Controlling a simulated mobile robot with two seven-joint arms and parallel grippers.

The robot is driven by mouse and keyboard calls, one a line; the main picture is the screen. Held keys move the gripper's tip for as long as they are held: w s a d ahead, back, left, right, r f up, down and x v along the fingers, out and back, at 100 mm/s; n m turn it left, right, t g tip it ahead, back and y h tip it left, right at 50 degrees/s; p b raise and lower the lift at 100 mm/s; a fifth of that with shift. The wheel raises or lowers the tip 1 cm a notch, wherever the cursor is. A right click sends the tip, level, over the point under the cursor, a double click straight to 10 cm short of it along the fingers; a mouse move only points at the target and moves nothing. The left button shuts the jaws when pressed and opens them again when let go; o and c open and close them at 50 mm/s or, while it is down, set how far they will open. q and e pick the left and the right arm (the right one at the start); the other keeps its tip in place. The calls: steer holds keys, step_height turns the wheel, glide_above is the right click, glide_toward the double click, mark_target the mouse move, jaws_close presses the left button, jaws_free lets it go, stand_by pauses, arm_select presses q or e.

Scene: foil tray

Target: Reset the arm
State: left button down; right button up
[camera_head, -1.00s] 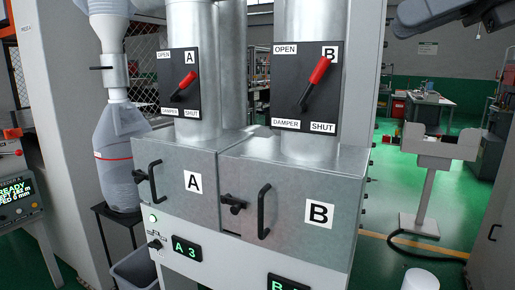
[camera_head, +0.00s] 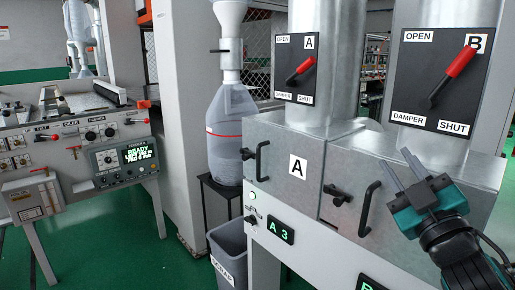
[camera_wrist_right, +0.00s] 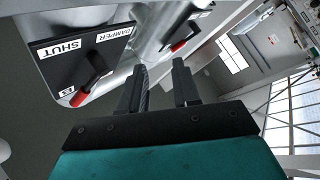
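My right gripper (camera_head: 399,164) is at the lower right of the head view, in front of the box under damper B. Its two grey fingers point up and stand apart with nothing between them; they also show apart in the right wrist view (camera_wrist_right: 158,72). The damper A lever (camera_head: 300,71) has a red handle tilted to the upper right. The damper B lever (camera_head: 453,77) tilts the same way, its red tip near the B label. The wrist view also shows the damper B panel (camera_wrist_right: 75,50). My left gripper is out of view.
Metal box A (camera_head: 285,145) has a black handle (camera_head: 262,162); another handle (camera_head: 370,208) is close to my right gripper. A grey bin (camera_head: 229,255) stands on the floor below. A control machine (camera_head: 125,160) stands at left, with green floor between.

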steer(key=s+f+m+g+h, duration=0.25)
steer(key=s+f+g, duration=0.25)
steer(key=f, duration=0.7)
steer(key=s+f+m+g+h, duration=0.2)
steer(key=s+f+m+g, duration=0.25)
steer(key=f, duration=0.75)
steer(key=s+a+f+g+y, duration=0.1)
steer(key=s+a+f+g, duration=0.1)
steer(key=s+f+g, duration=0.45)
steer(key=s+a+f+g+y, duration=0.1)
steer(key=s+a+f+g, duration=0.2)
steer(key=s, duration=0.7)
steer(key=w+a+f+t+y, duration=0.1)
steer(key=w+f+t, duration=0.6)
steer(key=f, duration=0.3)
steer(key=shift+w+a+t+y, duration=0.15)
steer(key=shift+a+t+y, duration=0.05)
steer(key=shift+t+y, duration=0.15)
steer(key=shift+r, duration=0.1)
